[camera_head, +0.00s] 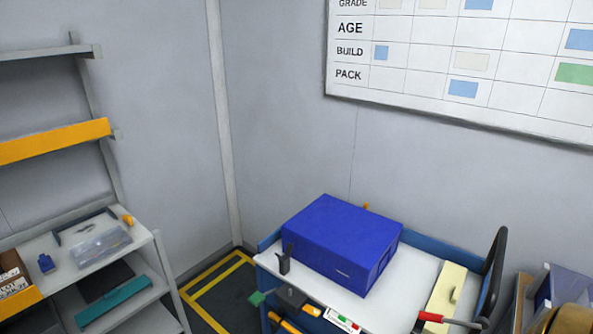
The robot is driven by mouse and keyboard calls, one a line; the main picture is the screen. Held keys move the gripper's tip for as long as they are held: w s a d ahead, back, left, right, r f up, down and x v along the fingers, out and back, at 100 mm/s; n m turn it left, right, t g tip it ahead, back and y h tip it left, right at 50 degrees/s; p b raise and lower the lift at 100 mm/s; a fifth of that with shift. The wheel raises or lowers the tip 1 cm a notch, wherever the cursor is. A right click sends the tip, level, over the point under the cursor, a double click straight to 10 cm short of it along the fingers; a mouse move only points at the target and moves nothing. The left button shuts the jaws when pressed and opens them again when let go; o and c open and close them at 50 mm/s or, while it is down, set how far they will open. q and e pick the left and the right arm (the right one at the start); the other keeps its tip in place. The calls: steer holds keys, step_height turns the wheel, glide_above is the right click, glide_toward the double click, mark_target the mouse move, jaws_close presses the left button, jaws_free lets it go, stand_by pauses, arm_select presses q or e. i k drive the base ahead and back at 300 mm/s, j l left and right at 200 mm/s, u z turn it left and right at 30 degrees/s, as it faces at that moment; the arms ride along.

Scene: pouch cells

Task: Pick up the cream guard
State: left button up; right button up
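The cream guard (440,297) appears to be the long, pale cream piece with a small raised handle or knob on top. It lies on the right part of the white cart top (409,285), near the black push handle. Its lower end runs close to a red-handled tool (431,317).
A large blue box (345,240) stands on the cart, left of the cream piece. A small black upright item (284,262) stands at its left. The black cart handle (497,262) rises at the right. Shelves (70,250) stand at the left, with marked floor between.

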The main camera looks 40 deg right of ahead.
mark_target(444, 299)
steer(key=i+z, duration=0.2)
steer(key=z, duration=0.25)
steer(key=i+j+z, duration=0.1)
steer(key=z, duration=0.35)
steer(key=i+j+z, duration=0.2)
steer(key=z, duration=0.25)
steer(key=i+j+z, duration=0.2)
steer(key=z, duration=0.2)
